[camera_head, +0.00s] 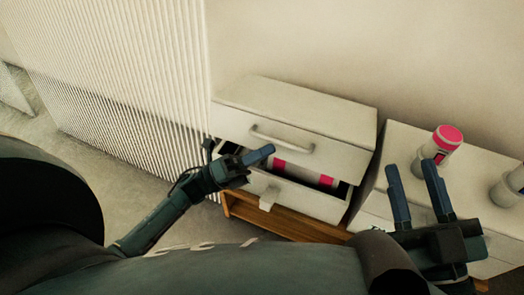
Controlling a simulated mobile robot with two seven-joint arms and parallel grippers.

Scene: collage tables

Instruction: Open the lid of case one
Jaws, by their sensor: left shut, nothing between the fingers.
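A white drawer case (300,102) stands against the wall in the head view. Its upper drawer front with a curved handle (281,141) is shut. Its lower drawer (312,200) is pulled out, and a pink-and-white object (304,172) lies inside. No separate lid can be made out, and I cannot tell which piece is case one. My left gripper (264,153) is shut and empty, just in front of the case below the handle; contact cannot be told. My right gripper (411,166) is open and empty, its fingers apart in front of the white cabinet at right.
The white cabinet (398,143) at right carries a white container with a pink top (447,138) and another white container (508,187) at the right edge. A wooden base (280,221) shows under the case. A ribbed white panel (120,80) is at left.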

